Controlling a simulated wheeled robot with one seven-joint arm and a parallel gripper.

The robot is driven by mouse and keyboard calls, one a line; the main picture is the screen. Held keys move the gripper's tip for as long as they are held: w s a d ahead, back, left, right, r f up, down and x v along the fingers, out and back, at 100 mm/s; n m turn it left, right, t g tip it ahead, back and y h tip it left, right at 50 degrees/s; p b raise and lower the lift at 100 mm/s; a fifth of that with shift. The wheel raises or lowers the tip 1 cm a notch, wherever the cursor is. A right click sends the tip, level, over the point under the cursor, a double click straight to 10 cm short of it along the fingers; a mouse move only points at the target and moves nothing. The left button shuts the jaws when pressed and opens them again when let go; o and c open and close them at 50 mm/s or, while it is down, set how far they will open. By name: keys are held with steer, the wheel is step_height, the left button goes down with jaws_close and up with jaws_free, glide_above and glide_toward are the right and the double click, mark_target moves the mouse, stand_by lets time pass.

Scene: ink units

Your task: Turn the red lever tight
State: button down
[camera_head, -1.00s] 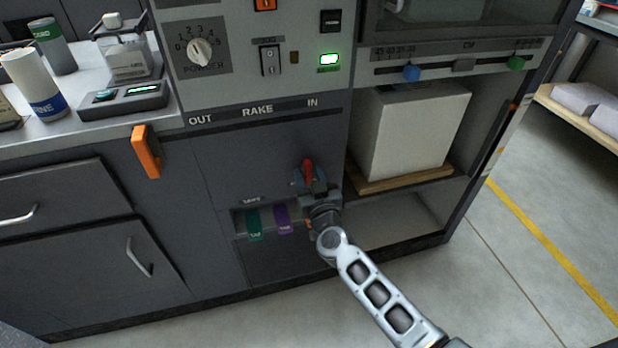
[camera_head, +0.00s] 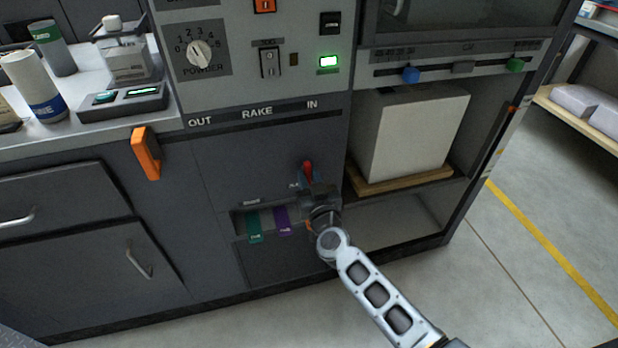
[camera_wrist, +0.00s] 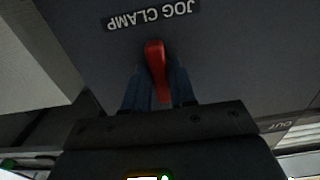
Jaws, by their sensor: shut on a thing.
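The red lever (camera_head: 308,169) sits on the dark lower front panel of the machine, right of its middle. In the wrist view the red lever (camera_wrist: 155,58) shows below the upside-down label "JOG CLAMP" (camera_wrist: 150,14). My gripper (camera_head: 312,182) is at the lever and shut on it. In the wrist view the two bluish fingers of my gripper (camera_wrist: 158,88) stand on either side of the lever's lower part. The lever's upper end sticks out beyond the fingertips. The lever's base is partly hidden by my gripper in the head view.
A recess with a green tag (camera_head: 254,226) and a purple tag (camera_head: 282,220) lies just left of my gripper. An orange handle (camera_head: 146,153) juts out further left. A white block (camera_head: 415,135) stands on a wooden board (camera_head: 405,181) to the right. The floor in front is clear.

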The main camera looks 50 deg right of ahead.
steer(key=shift+m, duration=0.3)
steer(key=m+p, duration=0.1)
steer(key=m, duration=0.2)
steer(key=shift+m, duration=0.4)
steer(key=m, duration=0.4)
steer(key=shift+m, duration=0.3)
steer(key=m, duration=0.4)
steer(key=shift+f, duration=0.1)
steer(key=m+b, duration=0.1)
steer(key=m, duration=0.3)
steer(key=shift+m, duration=0.3)
steer(key=c, duration=1)
jaws_free()
steer(key=shift+c, duration=0.2)
steer(key=shift+s, duration=0.1)
